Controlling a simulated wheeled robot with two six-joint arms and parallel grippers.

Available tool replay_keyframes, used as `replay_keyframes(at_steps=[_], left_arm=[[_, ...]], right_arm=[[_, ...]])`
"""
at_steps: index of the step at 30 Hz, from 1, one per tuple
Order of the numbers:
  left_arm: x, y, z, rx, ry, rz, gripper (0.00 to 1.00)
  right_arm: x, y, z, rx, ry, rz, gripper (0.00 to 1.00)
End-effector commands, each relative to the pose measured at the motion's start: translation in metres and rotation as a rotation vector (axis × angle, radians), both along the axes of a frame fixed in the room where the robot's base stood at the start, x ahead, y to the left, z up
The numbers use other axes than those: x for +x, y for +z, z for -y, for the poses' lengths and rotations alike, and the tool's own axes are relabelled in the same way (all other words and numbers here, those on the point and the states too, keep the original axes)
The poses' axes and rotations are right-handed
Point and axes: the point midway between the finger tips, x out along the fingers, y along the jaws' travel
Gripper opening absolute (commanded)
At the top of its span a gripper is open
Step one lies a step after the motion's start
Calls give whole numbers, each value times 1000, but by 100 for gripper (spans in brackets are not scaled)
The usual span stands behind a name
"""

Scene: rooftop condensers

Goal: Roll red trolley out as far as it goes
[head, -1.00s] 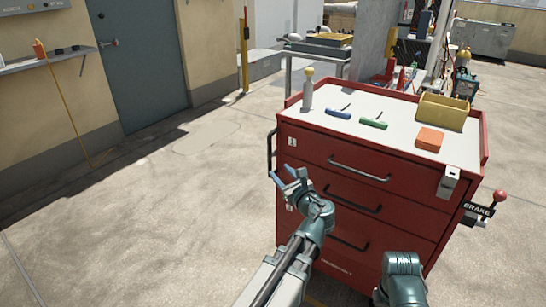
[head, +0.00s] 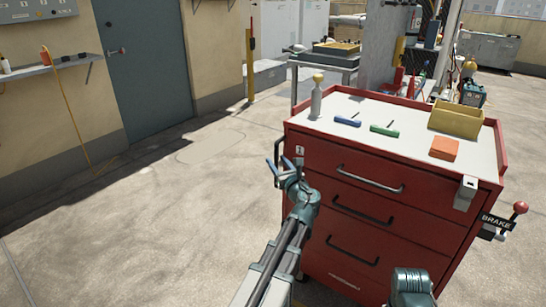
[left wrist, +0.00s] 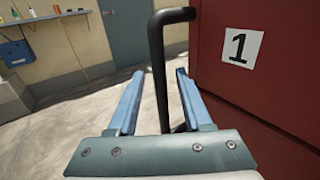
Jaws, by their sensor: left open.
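The red trolley (head: 395,215) stands at the right of the head view, with several drawers and a pale top. A black upright handle is on its left side; it shows clearly in the left wrist view (left wrist: 157,60), beside a white label with a "1" (left wrist: 241,47). My left gripper (head: 276,152) is open at this handle. In the wrist view the handle's bar passes between the two blue fingers, with a gap on each side. My right gripper is out of view; only a teal part of my right arm shows at the bottom.
A brake lever with a red knob (head: 520,208) sticks out at the trolley's right side. A bottle (head: 316,100), blue and green tools, an orange block (head: 444,148) and a yellow bin (head: 456,118) are on top. Open concrete floor (head: 150,220) lies to the left.

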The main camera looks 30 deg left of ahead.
Motion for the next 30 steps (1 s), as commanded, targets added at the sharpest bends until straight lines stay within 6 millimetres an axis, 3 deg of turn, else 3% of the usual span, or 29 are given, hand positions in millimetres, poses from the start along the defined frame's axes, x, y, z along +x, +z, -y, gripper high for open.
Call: replay_keyframes(at_steps=[3,9,21,30], left_arm=[[14,0,-17,0,1,0,50],[25,0,-31,-1,0,1,50],[27,0,-35,-1,-1,1,50],[27,0,-35,-1,-1,1,0]], right_arm=[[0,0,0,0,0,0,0],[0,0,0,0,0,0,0],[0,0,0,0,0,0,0],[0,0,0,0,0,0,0]])
